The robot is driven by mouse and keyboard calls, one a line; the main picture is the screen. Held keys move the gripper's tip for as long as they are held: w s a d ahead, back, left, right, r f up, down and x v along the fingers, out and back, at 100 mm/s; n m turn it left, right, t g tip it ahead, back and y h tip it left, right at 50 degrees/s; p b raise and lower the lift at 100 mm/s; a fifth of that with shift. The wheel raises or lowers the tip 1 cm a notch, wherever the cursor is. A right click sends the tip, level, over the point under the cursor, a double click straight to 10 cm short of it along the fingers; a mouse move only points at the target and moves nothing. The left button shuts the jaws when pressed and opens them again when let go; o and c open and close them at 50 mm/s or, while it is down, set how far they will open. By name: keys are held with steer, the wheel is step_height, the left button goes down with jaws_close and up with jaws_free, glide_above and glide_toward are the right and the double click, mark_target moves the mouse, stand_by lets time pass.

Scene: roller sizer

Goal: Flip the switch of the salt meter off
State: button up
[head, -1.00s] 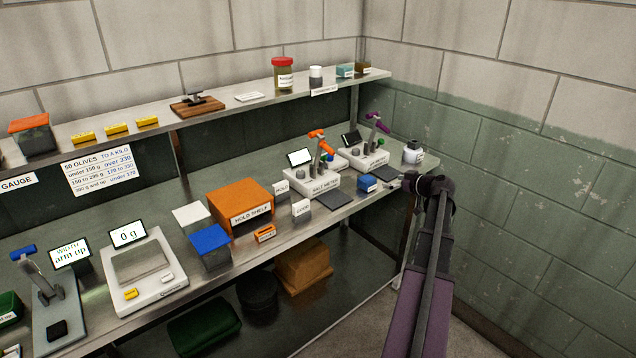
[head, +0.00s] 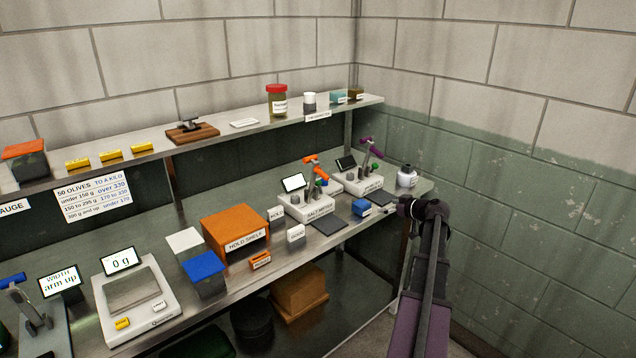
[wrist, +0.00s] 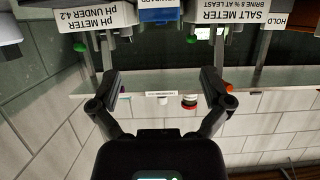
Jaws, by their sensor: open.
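The salt meter (head: 297,208) is a white box with a lit tilted screen (head: 293,182), grey posts and an orange-handled part (head: 318,168), right of the middle of the bench. Its label (wrist: 232,14) shows upside down at the top right of the wrist view. A green knob (wrist: 220,31) shows by it there; I cannot tell which part is the switch. My gripper (head: 398,207) is at the bench's front right edge, right of the salt meter and apart from it. Its two fingers (wrist: 163,90) are spread and empty in the wrist view.
The pH meter (head: 352,184), with a purple-handled part, stands right of the salt meter. A blue block (head: 361,208) and a dark pad (head: 328,226) lie in front. The orange hold shelf (head: 232,228) stands left. An upper shelf (head: 222,136) runs behind.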

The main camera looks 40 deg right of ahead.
steer(key=shift+w+a, duration=0.15)
steer(key=shift+a, duration=0.2)
steer(key=c, duration=0.7)
steer(key=a, duration=0.1)
steer(key=w+a+p, duration=0.1)
steer(key=shift+w+a+r+g+y, duration=0.2)
steer(key=shift+a+r+g+y, duration=0.1)
steer(key=shift+a, duration=0.1)
jaws_close()
steer(key=w+a+r+g+y+p, duration=0.1)
steer(key=w+a+g+p, duration=0.15)
steer(key=a, duration=0.75)
steer(key=w+a+r+g+y+p, duration=0.15)
steer(key=a+p, duration=0.25)
steer(key=a, duration=0.6)
steer(key=w+a+g+y+p, duration=0.1)
steer(key=w+a+g+p, duration=0.2)
steer(key=a, duration=0.8)
steer(key=s+a+r+g+h+p, duration=0.1)
steer(key=s+a+r+g+p, duration=0.1)
steer(key=a, duration=0.7)
steer(key=s+a+r+g+h+p, duration=0.2)
steer(key=s+a+r+p, duration=0.1)
steer(key=s+a+p, duration=0.4)
steer(key=s+a+r+g+h+p, duration=0.2)
steer(key=s+a+r+p, duration=0.1)
steer(key=a, duration=0.8)
steer(key=shift+s+r+m+p, duration=0.35)
steer(key=shift+s+p, duration=0.3)
steer(key=shift+p, duration=0.15)
